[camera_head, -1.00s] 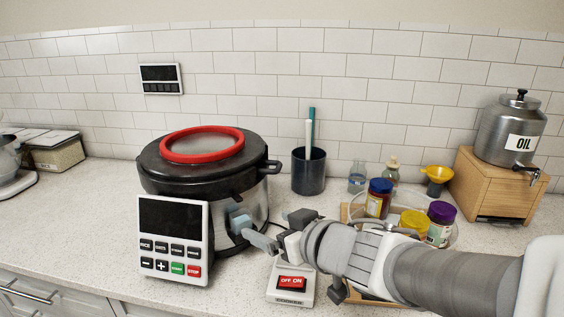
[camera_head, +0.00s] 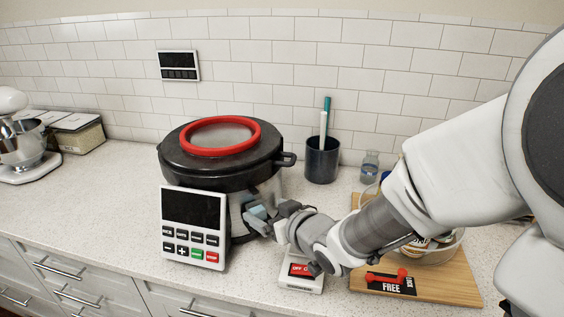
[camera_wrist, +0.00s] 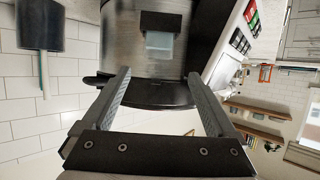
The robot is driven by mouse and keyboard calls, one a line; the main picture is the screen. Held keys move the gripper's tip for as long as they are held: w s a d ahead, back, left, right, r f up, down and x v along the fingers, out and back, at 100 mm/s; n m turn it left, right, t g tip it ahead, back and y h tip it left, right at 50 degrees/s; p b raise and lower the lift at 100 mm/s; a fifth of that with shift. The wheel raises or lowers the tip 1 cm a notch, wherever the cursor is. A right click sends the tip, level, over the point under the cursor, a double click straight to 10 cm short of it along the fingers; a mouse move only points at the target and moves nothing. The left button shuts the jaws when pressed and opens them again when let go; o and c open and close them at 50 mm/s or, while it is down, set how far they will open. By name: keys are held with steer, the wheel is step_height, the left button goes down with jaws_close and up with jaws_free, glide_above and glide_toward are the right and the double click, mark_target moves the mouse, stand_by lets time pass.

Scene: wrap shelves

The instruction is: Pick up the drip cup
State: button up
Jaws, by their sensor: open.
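The drip cup (camera_wrist: 160,43) is a small pale blue, translucent cup on the side of the metal cooker (camera_wrist: 128,35), against a black bracket. In the wrist view it lies beyond my fingertips and between their lines. My gripper (camera_wrist: 158,78) is open and empty, its two grey fingers spread and pointing at the cooker. In the head view my gripper (camera_head: 262,219) is low beside the right side of the cooker (camera_head: 218,172), just right of its control panel (camera_head: 193,228). There I cannot clearly separate the cup from the fingers.
A red-switched cooker box (camera_head: 301,273) is below my wrist. A dark utensil cup (camera_head: 322,160) stands behind. A wooden board (camera_head: 440,284) with a bowl and jars lies right, partly hidden by my arm. The counter (camera_head: 100,205) left of the cooker is clear.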

mark_target(254, 204)
steer(key=shift+d+f+x, duration=0.1)
steer(key=shift+f+x, duration=0.05)
steer(key=shift+x, duration=1.35)
steer(key=shift+d+f+x, duration=0.1)
steer(key=shift+f+x, duration=0.05)
steer(key=shift+x, duration=1.35)
steer(key=c, duration=1.4)
